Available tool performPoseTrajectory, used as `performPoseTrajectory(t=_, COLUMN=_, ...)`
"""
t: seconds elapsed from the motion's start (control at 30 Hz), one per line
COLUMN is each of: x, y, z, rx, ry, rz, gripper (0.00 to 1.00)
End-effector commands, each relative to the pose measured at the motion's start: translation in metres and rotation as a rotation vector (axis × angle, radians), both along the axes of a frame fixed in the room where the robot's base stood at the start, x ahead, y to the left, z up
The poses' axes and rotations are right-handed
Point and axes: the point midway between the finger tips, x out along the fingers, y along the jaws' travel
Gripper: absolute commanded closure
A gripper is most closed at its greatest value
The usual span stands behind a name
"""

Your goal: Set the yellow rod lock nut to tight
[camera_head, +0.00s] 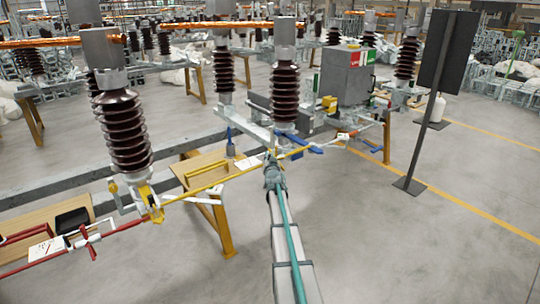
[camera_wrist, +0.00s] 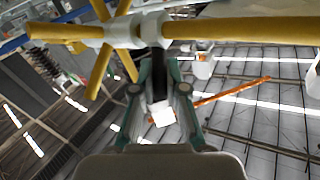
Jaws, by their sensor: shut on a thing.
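The yellow rod (camera_head: 215,183) runs slanting between the insulator stands in the head view, and it crosses the top of the wrist view (camera_wrist: 240,28). Its lock nut (camera_wrist: 122,32) has a pale hub with yellow spokes sticking out, some up and some down-left. My gripper (camera_head: 272,162) reaches up to the rod from below. In the wrist view my gripper (camera_wrist: 158,62) has its fingers close together at the right side of the hub, shut on the lock nut. The fingertips partly hide the contact. In the head view my gripper covers the nut, and its tightness cannot be read.
A red rod (camera_head: 125,226) with a red-spoked nut (camera_head: 86,239) lies at the left. Brown insulators (camera_head: 122,130) stand behind the rods. A wooden table (camera_head: 205,165) is left of my arm. A dark panel on a post (camera_head: 447,55) stands right; the floor (camera_head: 370,240) between is clear.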

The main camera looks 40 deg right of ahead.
Motion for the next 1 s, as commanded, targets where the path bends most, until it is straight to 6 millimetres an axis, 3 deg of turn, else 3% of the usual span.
performPoseTrajectory(t=0.03, x=0.0016, y=-0.0003, z=0.0076, rx=0.001, ry=0.022, rz=0.0, gripper=1.0)
performPoseTrajectory(t=0.23, x=0.005, y=-0.0004, z=0.0091, rx=0.0, ry=0.1, rz=0.0, gripper=1.0)
performPoseTrajectory(t=1.0, x=0.0115, y=0.0, z=0.006, rx=0.002, ry=0.242, rz=-0.001, gripper=1.0)
